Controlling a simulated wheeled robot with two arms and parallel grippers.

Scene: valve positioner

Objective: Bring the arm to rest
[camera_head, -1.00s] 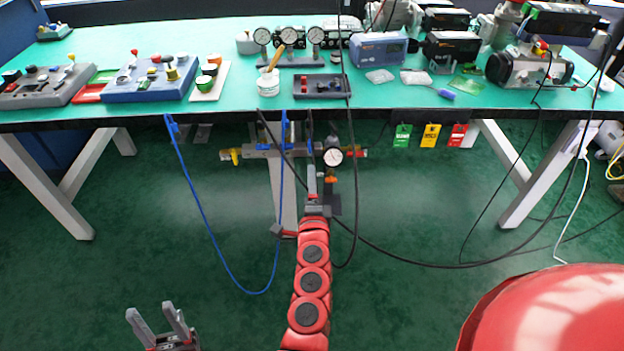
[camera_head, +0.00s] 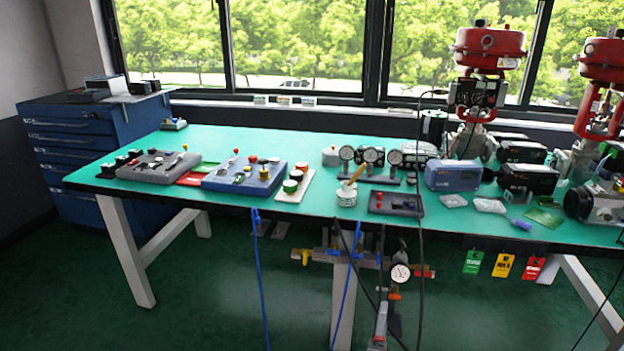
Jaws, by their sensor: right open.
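My left gripper is out of the picture.
The green bench top holds control boxes (camera_head: 243,177), a white tub (camera_head: 346,196), a dark tray (camera_head: 396,204) and a blue-grey instrument (camera_head: 452,175). Blue hoses and black cables hang in front. A blue drawer cabinet (camera_head: 75,150) stands at the left. Floor (camera_head: 220,290) at left is clear.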

